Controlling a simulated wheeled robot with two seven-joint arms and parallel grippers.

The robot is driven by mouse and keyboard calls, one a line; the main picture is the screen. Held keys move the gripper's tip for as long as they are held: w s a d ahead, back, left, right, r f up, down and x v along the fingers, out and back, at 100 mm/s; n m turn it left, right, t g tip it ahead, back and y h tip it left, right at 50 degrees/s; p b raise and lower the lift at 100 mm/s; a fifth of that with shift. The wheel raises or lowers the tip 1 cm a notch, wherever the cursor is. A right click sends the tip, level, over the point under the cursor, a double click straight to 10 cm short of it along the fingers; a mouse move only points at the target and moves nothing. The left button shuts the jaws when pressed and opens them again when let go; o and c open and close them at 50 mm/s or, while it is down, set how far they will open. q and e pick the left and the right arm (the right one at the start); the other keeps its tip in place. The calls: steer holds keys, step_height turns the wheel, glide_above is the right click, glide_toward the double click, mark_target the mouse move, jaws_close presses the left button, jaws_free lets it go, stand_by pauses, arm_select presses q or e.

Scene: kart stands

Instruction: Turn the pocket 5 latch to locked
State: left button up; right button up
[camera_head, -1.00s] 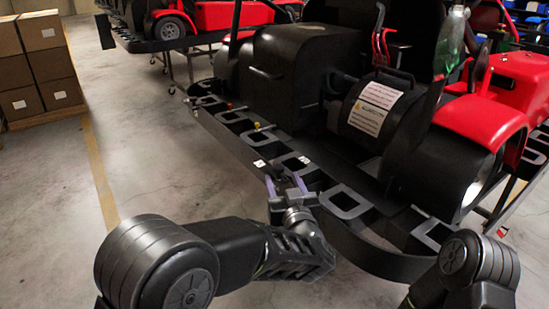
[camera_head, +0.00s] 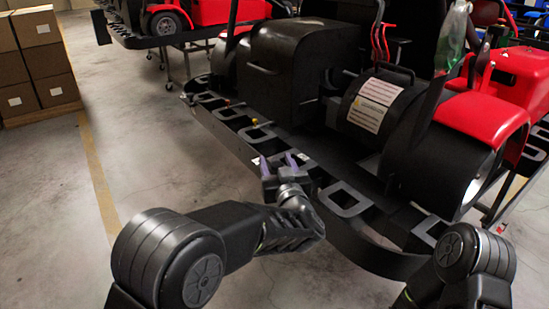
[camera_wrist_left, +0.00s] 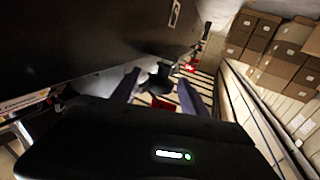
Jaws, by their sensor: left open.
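The black kart stand's front rail (camera_head: 348,200) carries a row of grey-framed pockets. A small yellow-tipped latch (camera_head: 253,122) shows on the rail, left of and beyond my gripper. I cannot read which pocket is number 5. My left gripper (camera_head: 278,161) is open at the rail's front edge, its two purple fingers pointing at the rail. In the left wrist view a dark knob-like part (camera_wrist_left: 159,74) shows between the open fingers; I cannot tell whether they touch it. The gripper and wrist hide part of the rail. My right gripper is out of view.
The black kart body (camera_head: 290,60) and a red fender (camera_head: 482,115) stand behind the rail. Stacked cardboard boxes (camera_head: 40,60) are at the far left. The concrete floor (camera_head: 150,140) left of the stand is clear.

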arm_select(q)
steer(key=shift+x, duration=1.2)
jaws_close()
